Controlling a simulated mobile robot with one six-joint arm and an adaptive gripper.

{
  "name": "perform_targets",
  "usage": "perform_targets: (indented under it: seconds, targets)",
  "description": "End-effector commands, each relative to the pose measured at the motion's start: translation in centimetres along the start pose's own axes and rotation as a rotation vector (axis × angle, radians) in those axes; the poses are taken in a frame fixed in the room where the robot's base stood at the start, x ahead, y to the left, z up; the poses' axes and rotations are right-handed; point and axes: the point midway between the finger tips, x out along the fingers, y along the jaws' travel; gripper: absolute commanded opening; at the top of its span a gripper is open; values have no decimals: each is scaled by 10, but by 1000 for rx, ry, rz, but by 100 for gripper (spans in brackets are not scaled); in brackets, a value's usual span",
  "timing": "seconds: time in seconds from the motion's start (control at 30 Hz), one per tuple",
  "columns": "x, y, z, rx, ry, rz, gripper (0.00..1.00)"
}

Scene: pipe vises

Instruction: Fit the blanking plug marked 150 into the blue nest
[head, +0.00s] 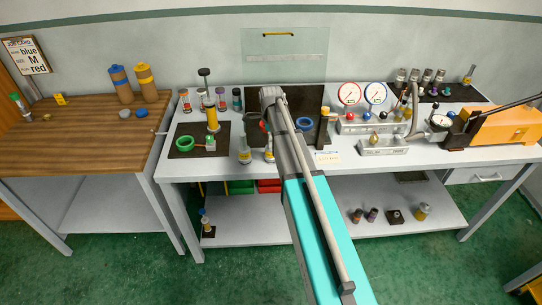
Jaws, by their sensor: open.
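A blue ring (303,123), which may be the blue nest, lies flat on a dark mat (285,93) at the middle of the white bench, just right of my arm. Its opening looks empty, though it is small in view. I cannot pick out a plug marked 150, as no such marking is legible. Small upright pieces with white and yellow parts stand at the bench front, one left of my arm (245,155) and one close beside it (268,152). My arm reaches up across the middle of the head view. I cannot make out my gripper; the arm hides what lies behind it.
Gauges (349,94) and an orange machine (495,125) occupy the right. A wooden table (75,140) stands left. Loose pieces sit on the lower shelf (440,215).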

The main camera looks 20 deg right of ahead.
Motion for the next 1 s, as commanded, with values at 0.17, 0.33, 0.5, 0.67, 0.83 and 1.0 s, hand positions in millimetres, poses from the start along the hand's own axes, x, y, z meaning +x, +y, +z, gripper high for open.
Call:
perform_targets:
  seconds: [0.17, 0.33, 0.5, 0.67, 0.83, 1.0]
  targets:
    - [9, 0, 0, 0, 0, 0, 76]
    - [10, 0, 0, 0, 0, 0, 76]
    - [9, 0, 0, 0, 0, 0, 76]
    - [9, 0, 0, 0, 0, 0, 76]
    - [9, 0, 0, 0, 0, 0, 71]
    - [9, 0, 0, 0, 0, 0, 39]
